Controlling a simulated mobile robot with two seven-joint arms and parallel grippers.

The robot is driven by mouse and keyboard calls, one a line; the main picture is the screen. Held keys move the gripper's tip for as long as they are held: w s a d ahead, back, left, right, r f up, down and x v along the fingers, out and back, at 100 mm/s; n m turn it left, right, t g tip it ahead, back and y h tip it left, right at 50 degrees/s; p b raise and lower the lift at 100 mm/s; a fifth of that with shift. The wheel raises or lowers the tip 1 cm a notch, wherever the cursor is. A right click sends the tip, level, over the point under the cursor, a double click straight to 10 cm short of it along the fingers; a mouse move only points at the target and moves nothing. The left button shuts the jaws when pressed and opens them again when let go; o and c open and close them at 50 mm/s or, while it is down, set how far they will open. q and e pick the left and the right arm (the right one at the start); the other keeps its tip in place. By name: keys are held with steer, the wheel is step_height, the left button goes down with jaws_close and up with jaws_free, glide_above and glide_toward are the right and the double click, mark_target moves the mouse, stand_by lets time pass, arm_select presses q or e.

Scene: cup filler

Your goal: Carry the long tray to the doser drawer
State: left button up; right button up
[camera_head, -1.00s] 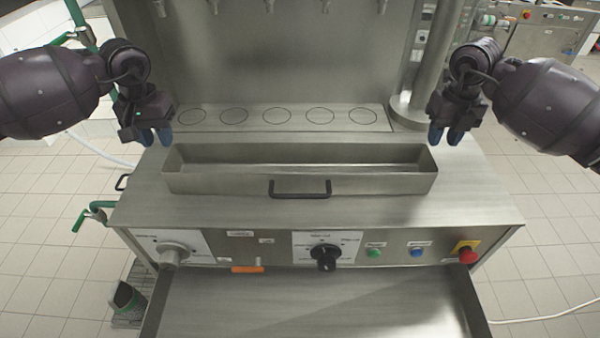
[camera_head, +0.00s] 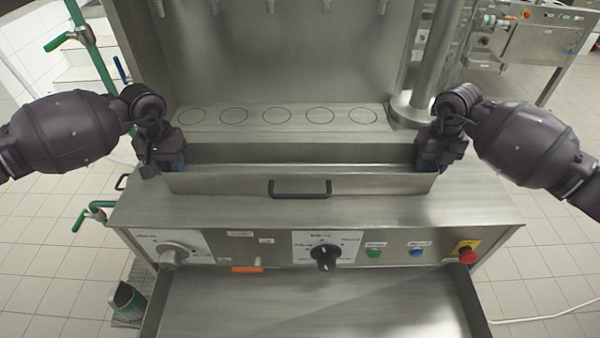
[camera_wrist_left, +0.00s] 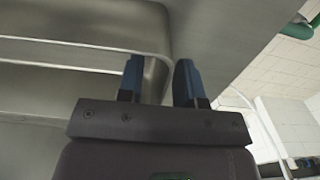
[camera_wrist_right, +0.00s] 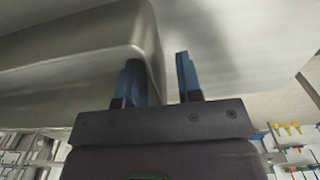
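The long tray (camera_head: 230,184) is a grey metal trough with a black handle on its front wall. It rests on the machine's top surface. My left gripper (camera_head: 166,166) is at its left end and my right gripper (camera_head: 432,164) at its right end. In the left wrist view the open fingers (camera_wrist_left: 160,82) stand on either side of the tray's end wall (camera_wrist_left: 153,72), with a gap showing. The right wrist view shows the same, with open fingers (camera_wrist_right: 161,80) around the end wall (camera_wrist_right: 148,45). A wide metal drawer-like surface (camera_head: 310,305) extends at the bottom front; I cannot tell if it is the doser drawer.
A ledge with several marked circles (camera_head: 276,115) lies behind the tray, with nozzles above it. A metal column (camera_head: 425,70) stands at the back right. The front panel carries knobs and a red button (camera_head: 468,256). The bottom surface is empty.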

arm_select(q)
jaws_close()
arm_select(e)
jaws_close()
arm_select(q)
steer(key=shift+r, duration=0.1)
stand_by(0.9)
